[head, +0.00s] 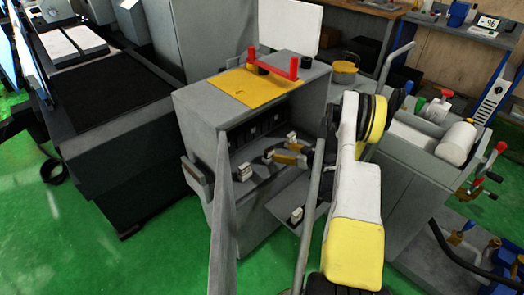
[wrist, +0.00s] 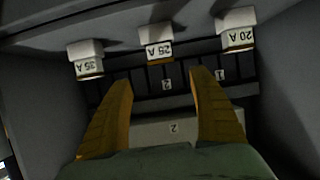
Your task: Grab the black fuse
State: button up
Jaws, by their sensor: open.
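My gripper (wrist: 160,80) is open, with two yellow fingers spread and nothing between them. It reaches into the open grey cabinet (head: 193,103), and its yellow fingers also show in the head view (head: 285,154). A row of dark blocks (wrist: 154,80) lies ahead of and between the fingers in the wrist view, with small labels reading 1 and 2. The row also shows along the cabinet's back wall (head: 258,127) in the head view. I cannot tell which block is the black fuse. The view is dim, and contact with the row cannot be judged.
White labelled blocks marked 35 A (wrist: 86,58), 25 A (wrist: 157,42) and 20 A (wrist: 237,28) stand beyond the fingers. Side walls close in on both sides. A red handle (head: 274,66) is on top.

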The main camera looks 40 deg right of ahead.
aim_at(270, 149)
jog(key=b+x, duration=0.1)
jog(key=x, duration=0.3)
jog(key=shift+s+f, duration=0.1)
jog(key=shift+f, duration=0.05)
jog(key=b+x, duration=0.3)
jog(key=x, duration=0.2)
jog(key=shift+a+f, duration=0.2)
jog(key=shift+r, duration=0.1)
jog(key=c, duration=1.3)
jog(key=shift+c, duration=0.2)
